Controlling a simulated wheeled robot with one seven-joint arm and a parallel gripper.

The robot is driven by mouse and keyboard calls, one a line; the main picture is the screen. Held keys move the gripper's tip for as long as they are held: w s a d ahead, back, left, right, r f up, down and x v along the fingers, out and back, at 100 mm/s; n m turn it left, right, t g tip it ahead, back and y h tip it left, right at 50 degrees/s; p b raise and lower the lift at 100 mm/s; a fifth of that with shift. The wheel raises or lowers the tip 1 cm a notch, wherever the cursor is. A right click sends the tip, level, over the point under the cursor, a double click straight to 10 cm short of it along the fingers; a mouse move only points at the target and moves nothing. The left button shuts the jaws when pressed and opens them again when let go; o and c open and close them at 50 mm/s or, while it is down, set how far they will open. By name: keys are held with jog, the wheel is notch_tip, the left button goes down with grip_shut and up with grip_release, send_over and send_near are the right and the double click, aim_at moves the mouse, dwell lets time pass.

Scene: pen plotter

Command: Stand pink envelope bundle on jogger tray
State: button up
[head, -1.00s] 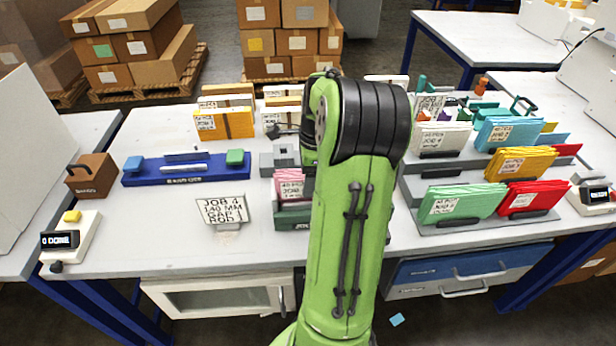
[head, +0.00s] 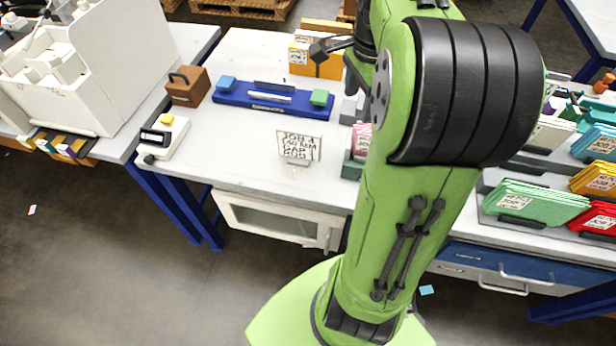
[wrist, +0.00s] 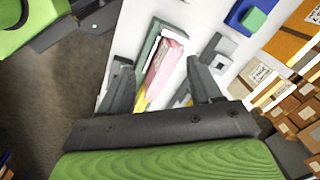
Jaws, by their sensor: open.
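The pink envelope bundle (wrist: 168,58) stands in a dark green holder (wrist: 150,42) on the table, between the open fingers of my gripper (wrist: 161,75) in the wrist view. The fingers show no grip on it, and the gap to each side is visible. Something yellow shows at its near end, partly hidden by my gripper. In the head view my arm covers most of the pink bundle (head: 362,136) and the green holder (head: 352,168). I cannot tell whether this holder is the jogger tray. My gripper is mostly hidden there.
A sign card on a stand (head: 299,147) is left of the holder. A blue tray (head: 270,102) and a brown box (head: 187,87) are farther left. Racks of green (head: 540,203), red and yellow bundles are on the right.

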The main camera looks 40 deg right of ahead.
jog(key=s+a+r+n+t+h, duration=0.1)
jog(key=s+a+r+n+t, duration=0.15)
jog(key=a+n, duration=0.85)
jog(key=s+a+f+n+t+y, duration=0.1)
jog(key=s+a+f+n+t, duration=0.1)
jog(key=s+a+n, duration=0.6)
jog(key=a+f+n, duration=0.1)
jog(key=a, duration=0.1)
jog(key=shift+a+n+y, duration=0.3)
jog(key=shift+n, duration=0.1)
